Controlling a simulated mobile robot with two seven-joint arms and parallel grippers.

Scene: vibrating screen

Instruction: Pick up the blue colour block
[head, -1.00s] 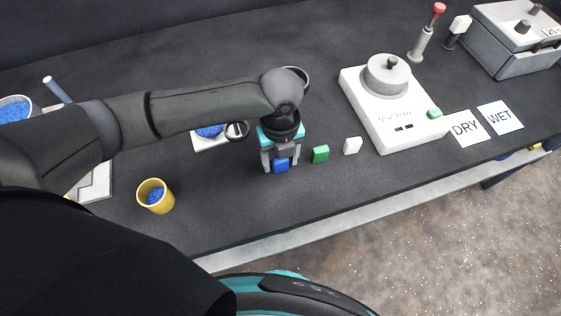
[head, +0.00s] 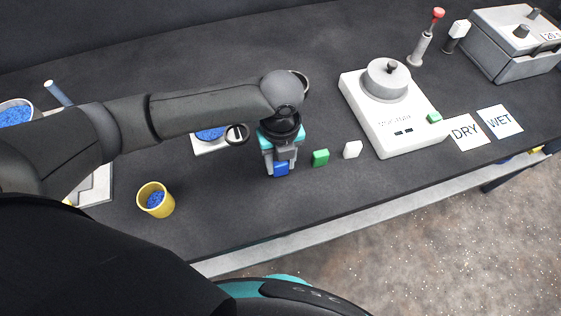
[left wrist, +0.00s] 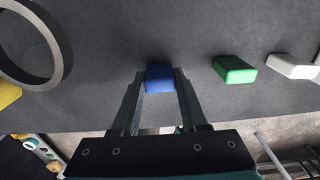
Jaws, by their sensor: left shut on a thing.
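The blue colour block (head: 281,169) is between the fingers of my left gripper (head: 281,167), low over the dark table, left of the green block. In the left wrist view the blue block (left wrist: 160,77) sits between the two fingertips (left wrist: 159,80), which are shut on it from both sides. I cannot tell whether the block touches the table. My right gripper is not in view.
A green block (head: 320,157) and a white block (head: 352,149) stand just right of the blue one. The white vibrating machine (head: 393,126) is farther right. A yellow cup (head: 155,199) with blue grains stands to the left, near the table's front edge.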

